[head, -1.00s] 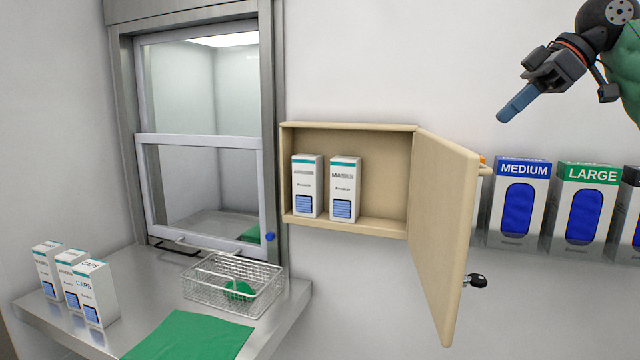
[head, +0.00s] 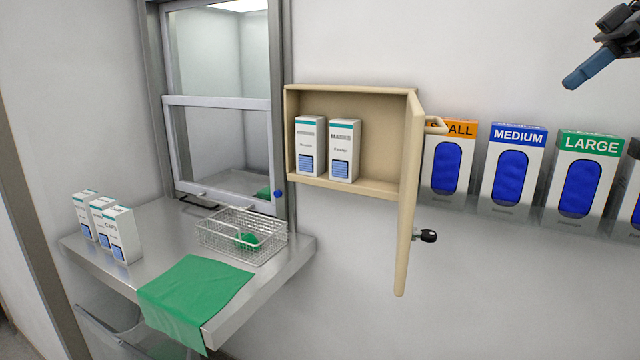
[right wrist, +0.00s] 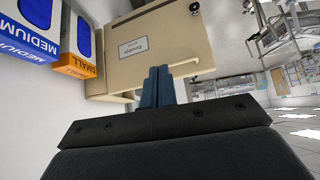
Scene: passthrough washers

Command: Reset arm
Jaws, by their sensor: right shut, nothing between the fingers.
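My right gripper (head: 590,68) is at the upper right of the head view, shut and empty, with its blue fingers together. It is in the air in front of the wall, above the glove boxes. In the right wrist view its fingers (right wrist: 157,88) show closed, with the cabinet door (right wrist: 165,45) behind them. In the head view the beige wall cabinet (head: 376,187) stands open, its door (head: 407,200) swung out to the right with a key in it. Two white boxes (head: 310,146) (head: 344,150) stand inside. My left gripper is not in view.
Glove boxes marked small (head: 448,165), medium (head: 512,175) and large (head: 583,180) line the wall at right. A steel shelf (head: 170,240) under the pass-through window holds three white boxes (head: 122,238), a wire basket (head: 243,240) and a green cloth (head: 190,295).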

